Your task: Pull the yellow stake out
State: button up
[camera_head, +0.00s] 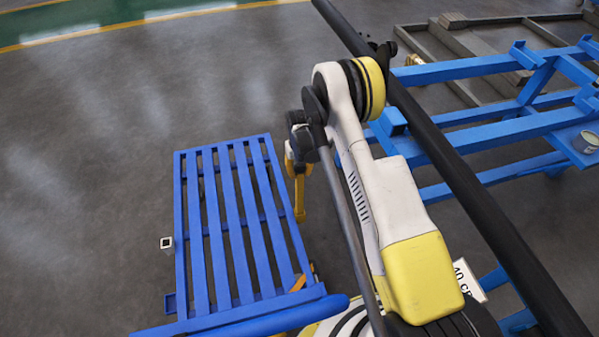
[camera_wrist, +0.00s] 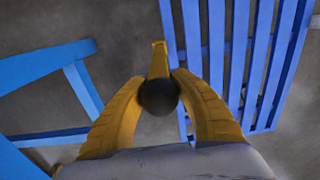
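The yellow stake (camera_head: 300,196) hangs roughly upright beside the right edge of the blue slatted pallet. In the wrist view its yellow shaft (camera_wrist: 158,58) runs away from me, with a dark round end between my fingers. My gripper (camera_head: 298,168) is at the stake's upper end. The wrist view shows my gripper's (camera_wrist: 160,84) two yellow fingers closed in on both sides of the stake. The stake's lower end shows in the head view and looks clear of the pallet; whether it touches anything below cannot be told.
The blue slatted pallet (camera_head: 229,215) stands to the left. A blue frame (camera_head: 470,125) bearing a long dark pipe (camera_head: 450,165) stands to the right. A small box-like item (camera_head: 166,243) sits at the pallet's left edge. Grey floor is open at the upper left.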

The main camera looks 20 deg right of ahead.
grip_shut()
jog(key=shift+r+p, duration=2.15)
jog(key=shift+r, duration=2.9)
